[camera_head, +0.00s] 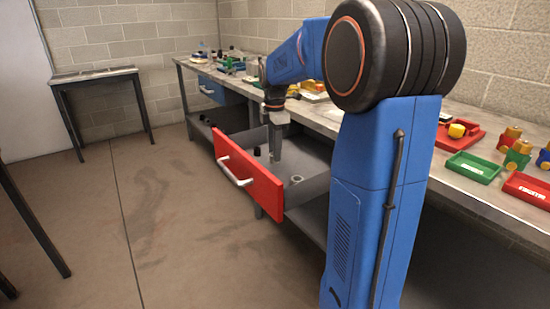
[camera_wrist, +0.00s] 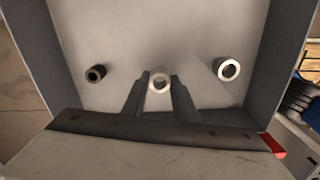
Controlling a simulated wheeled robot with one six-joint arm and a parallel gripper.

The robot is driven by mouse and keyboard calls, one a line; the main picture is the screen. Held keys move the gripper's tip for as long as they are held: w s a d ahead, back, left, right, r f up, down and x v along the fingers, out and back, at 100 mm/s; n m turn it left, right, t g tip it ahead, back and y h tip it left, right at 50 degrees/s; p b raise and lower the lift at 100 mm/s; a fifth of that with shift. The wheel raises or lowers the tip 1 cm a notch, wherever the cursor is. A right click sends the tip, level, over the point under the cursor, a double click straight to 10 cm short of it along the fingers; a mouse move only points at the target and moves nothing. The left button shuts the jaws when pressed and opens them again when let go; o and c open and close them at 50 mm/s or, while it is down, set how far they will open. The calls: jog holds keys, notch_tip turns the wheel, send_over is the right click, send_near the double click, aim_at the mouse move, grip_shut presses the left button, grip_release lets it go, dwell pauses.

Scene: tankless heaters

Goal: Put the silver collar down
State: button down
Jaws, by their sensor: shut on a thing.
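My gripper (camera_head: 275,158) points down into the open red-fronted drawer (camera_head: 250,172). In the wrist view its two fingers (camera_wrist: 159,88) are closed on a silver collar (camera_wrist: 159,82), a pale ring with a hole facing the camera. The held collar is not clear in the head view. I cannot tell whether it touches the drawer floor. A second silver ring (camera_wrist: 228,69) stands in the drawer to the right, apart from the fingers; a ring also shows in the head view (camera_head: 296,179). A dark collar (camera_wrist: 96,73) stands to the left, also seen in the head view (camera_head: 257,151).
The drawer walls enclose the gripper, with bare grey floor (camera_wrist: 160,30) between the pieces. The workbench top (camera_head: 470,195) above holds a green tray (camera_head: 473,167), red trays and toy-like blocks. A blue drawer (camera_head: 211,89) is further back. A small table (camera_head: 95,75) stands by the wall.

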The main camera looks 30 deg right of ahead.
jog(key=shift+f, duration=1.45)
jog(key=shift+f, duration=0.15)
jog(key=c, duration=1.4)
grip_release()
notch_tip(320, 180, up, 12)
